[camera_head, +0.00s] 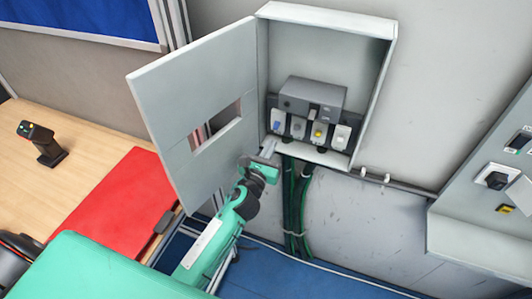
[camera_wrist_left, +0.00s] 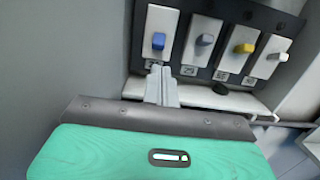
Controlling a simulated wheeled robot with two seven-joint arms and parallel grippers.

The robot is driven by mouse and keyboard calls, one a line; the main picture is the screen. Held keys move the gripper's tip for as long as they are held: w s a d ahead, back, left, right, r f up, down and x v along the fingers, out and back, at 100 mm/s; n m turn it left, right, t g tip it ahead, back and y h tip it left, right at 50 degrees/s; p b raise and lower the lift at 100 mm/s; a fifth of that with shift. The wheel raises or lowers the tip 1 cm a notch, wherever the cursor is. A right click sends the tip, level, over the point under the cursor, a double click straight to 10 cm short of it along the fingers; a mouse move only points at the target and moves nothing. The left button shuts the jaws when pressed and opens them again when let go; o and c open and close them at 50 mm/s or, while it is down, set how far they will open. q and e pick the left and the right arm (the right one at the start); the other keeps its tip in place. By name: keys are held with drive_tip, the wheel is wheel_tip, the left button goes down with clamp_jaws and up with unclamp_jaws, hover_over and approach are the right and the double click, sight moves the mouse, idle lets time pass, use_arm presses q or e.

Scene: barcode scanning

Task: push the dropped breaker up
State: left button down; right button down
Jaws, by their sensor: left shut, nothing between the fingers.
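The breaker panel (camera_head: 312,93) is inside an open grey wall box (camera_head: 330,40). Its row of breakers has a blue switch (camera_wrist_left: 158,41), a grey switch (camera_wrist_left: 205,40), a yellow switch (camera_wrist_left: 244,48) and a white switch (camera_wrist_left: 278,57). I cannot tell for sure which switch is dropped. My left gripper (camera_head: 269,146) is at the box's lower left edge. In the left wrist view its shut, empty fingers (camera_wrist_left: 160,71) point up just below the blue switch; whether they touch the breaker is unclear. My right gripper is out of view.
The box door (camera_head: 185,95) stands open to the left, close beside my left arm. Green cables (camera_head: 298,205) hang below the box. A wooden desk (camera_head: 75,140) with a red mat (camera_head: 115,205) and a scanner (camera_head: 42,143) is at left. A grey console (camera_head: 480,220) is at right.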

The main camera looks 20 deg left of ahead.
sight(279, 129)
use_arm(q)
drive_tip(key=shift+w+r+p, duration=0.2)
drive_tip(key=shift+w+p, duration=0.2)
drive_tip(key=shift+w, duration=1.9)
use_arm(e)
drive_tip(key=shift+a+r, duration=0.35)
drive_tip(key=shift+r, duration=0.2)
use_arm(q)
drive_tip(key=shift+s+r, duration=0.15)
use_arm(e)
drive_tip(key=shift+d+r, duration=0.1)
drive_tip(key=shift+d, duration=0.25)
